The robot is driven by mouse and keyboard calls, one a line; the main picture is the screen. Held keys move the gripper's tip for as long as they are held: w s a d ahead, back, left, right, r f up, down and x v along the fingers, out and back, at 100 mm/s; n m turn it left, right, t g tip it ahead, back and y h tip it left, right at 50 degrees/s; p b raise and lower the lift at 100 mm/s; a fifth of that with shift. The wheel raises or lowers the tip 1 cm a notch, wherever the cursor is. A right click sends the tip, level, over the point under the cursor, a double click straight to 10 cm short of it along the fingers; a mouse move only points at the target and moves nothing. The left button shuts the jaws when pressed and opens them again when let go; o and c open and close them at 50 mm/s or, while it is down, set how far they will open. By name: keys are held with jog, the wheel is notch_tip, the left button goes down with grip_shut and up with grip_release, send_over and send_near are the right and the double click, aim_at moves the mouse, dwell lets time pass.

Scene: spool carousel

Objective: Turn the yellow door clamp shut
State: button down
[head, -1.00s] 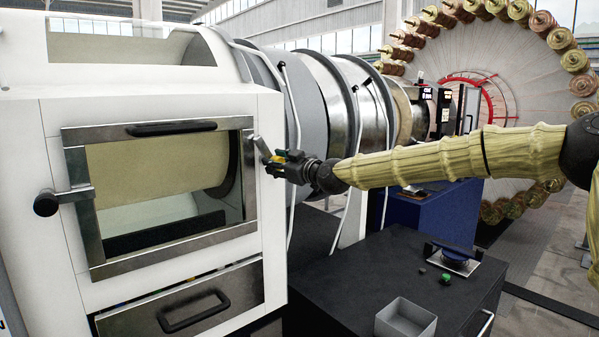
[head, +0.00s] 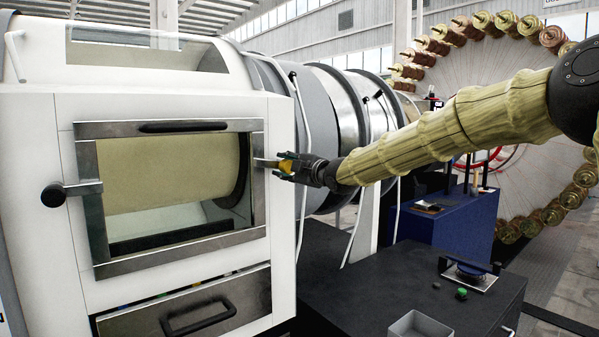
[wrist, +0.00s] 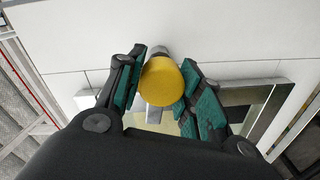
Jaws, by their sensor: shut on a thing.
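The yellow door clamp knob (head: 287,166) is on the right side of the door (head: 183,262) of the white machine. In the wrist view the round yellow knob (wrist: 162,82) sits between the green-padded fingers of my gripper (wrist: 160,90), which is shut on it. My gripper (head: 284,168) reaches in from the right in the head view. The clamp's metal lever (head: 265,162) lies about level and points left over the right door frame. My fingers partly hide the clamp's pivot.
A second clamp with a black knob (head: 53,195) lies level over the left door frame. A drawer (head: 250,292) with a black handle is below the door. A dark cabinet (head: 385,290) carries a grey bin (head: 418,325) at lower right. A blue bench (head: 460,230) stands behind it.

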jog(key=shift+n+b, duration=0.5)
jog(key=shift+n, duration=0.6)
jog(key=c, duration=0.9)
grip_release()
jog(key=shift+c, duration=0.2)
jog(key=v, duration=1.2)
jog(key=shift+f, duration=0.2)
